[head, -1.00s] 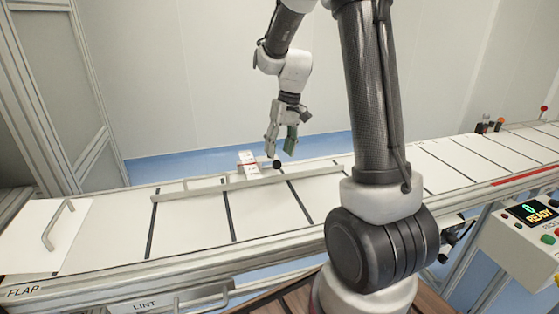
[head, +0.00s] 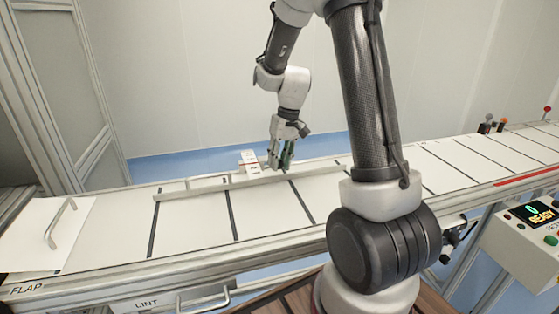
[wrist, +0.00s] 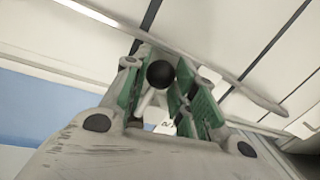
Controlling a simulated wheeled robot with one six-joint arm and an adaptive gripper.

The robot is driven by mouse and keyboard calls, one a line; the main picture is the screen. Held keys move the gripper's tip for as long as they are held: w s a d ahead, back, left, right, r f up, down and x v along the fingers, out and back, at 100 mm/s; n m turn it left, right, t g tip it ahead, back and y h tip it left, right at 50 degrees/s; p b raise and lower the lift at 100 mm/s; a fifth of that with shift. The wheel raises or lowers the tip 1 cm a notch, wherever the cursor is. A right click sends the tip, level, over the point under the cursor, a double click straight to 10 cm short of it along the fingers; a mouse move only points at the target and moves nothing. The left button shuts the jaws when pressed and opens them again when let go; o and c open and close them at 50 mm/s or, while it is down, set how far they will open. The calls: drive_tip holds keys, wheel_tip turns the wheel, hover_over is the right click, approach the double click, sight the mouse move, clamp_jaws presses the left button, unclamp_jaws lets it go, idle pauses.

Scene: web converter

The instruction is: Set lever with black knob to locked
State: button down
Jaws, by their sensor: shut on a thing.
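The black knob (wrist: 160,74) of the lever sits between the green-padded fingers of my gripper (wrist: 158,92) in the wrist view. A short pale stem shows below the knob. In the head view my gripper (head: 281,163) is low at the far side of the white conveyor, and its fingers hide the knob. My gripper is shut on the knob. A white plate with red markings (head: 249,161) stands just left of the gripper; its lettering is too small to read.
A long grey rail (head: 215,187) lies along the conveyor in front of the gripper. A flap with a handle (head: 50,225) is at the left. A control box reading READY (head: 538,215) and other small knobbed levers (head: 487,125) are at the right.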

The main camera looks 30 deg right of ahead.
drive_tip(key=shift+d, duration=0.1)
drive_tip(key=d+n, duration=0.1)
drive_tip(key=n, duration=0.1)
drive_tip(key=d+n, duration=0.1)
drive_tip(key=n, duration=0.1)
drive_tip(key=shift+w+d+g, duration=0.1)
drive_tip(key=shift+d+g, duration=0.2)
drive_tip(key=shift+g, duration=0.1)
drive_tip(key=d+n, duration=0.1)
drive_tip(key=n, duration=0.2)
drive_tip(key=w+d+n, duration=0.1)
drive_tip(key=n, duration=0.1)
drive_tip(key=shift+w+d+g+h, duration=0.1)
drive_tip(key=shift+d+g+h, duration=0.2)
drive_tip(key=shift+g, duration=0.1)
drive_tip(key=w+d+n, duration=0.1)
drive_tip(key=n, duration=0.1)
drive_tip(key=w+d+n, duration=0.1)
drive_tip(key=n, duration=0.1)
drive_tip(key=shift+h, duration=0.4)
drive_tip(key=shift+w+d+n+g+h, duration=0.2)
drive_tip(key=shift+w+n, duration=0.5)
drive_tip(key=shift+n, duration=0.55)
drive_tip(key=shift+w+d+n+g+h, duration=0.1)
drive_tip(key=shift+w+d+n+h, duration=0.15)
drive_tip(key=shift+w+n, duration=0.7)
drive_tip(key=shift+s+n, duration=0.25)
drive_tip(key=shift+n, duration=0.15)
